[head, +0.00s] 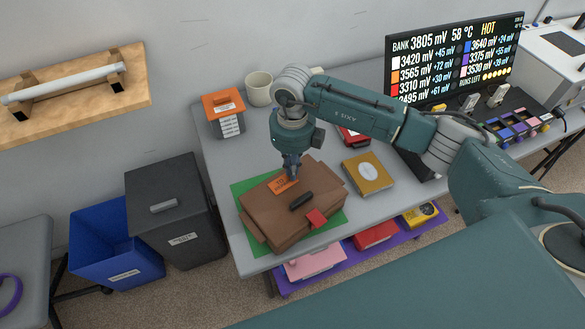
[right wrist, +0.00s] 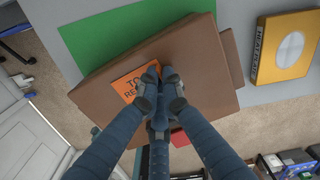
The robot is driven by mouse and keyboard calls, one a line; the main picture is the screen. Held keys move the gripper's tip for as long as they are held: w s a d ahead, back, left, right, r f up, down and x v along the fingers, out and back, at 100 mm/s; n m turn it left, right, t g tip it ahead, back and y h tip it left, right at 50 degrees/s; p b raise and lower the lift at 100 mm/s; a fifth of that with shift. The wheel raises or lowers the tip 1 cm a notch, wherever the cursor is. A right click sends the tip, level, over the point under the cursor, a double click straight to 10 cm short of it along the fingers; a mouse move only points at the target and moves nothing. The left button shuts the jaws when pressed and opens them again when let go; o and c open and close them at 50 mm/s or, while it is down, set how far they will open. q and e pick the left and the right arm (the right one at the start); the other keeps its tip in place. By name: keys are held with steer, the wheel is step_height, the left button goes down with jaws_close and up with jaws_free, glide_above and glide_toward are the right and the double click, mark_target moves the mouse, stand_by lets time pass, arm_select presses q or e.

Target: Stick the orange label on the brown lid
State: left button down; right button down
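The brown lid (head: 262,205) is on a brown box on a green mat (head: 239,188) at the table's front. It has a dark handle and a red tab. The orange label (head: 281,186) lies against the lid's top, near its back edge, and looks flat there. It also shows in the right wrist view (right wrist: 127,84), its text partly hidden by my fingers. My right gripper (head: 293,176) points down over the lid, with its fingertips drawn together at the label's edge. It seems shut on that edge; a small gap above the lid cannot be ruled out. My left gripper is out of view.
An orange-topped label holder (head: 222,104) and a white mug (head: 259,88) stand at the back left. A yellow box (head: 368,173) lies right of the lid. A monitor (head: 455,60) stands behind. Black (head: 176,212) and blue (head: 108,246) bins stand left of the table.

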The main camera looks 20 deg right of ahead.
steer(key=shift+s+f, duration=0.1)
steer(key=shift+f, duration=0.05)
steer(key=c, duration=1.9)
jaws_free()
steer(key=shift+o, duration=0.2)
step_height(320, 180, up, 12)
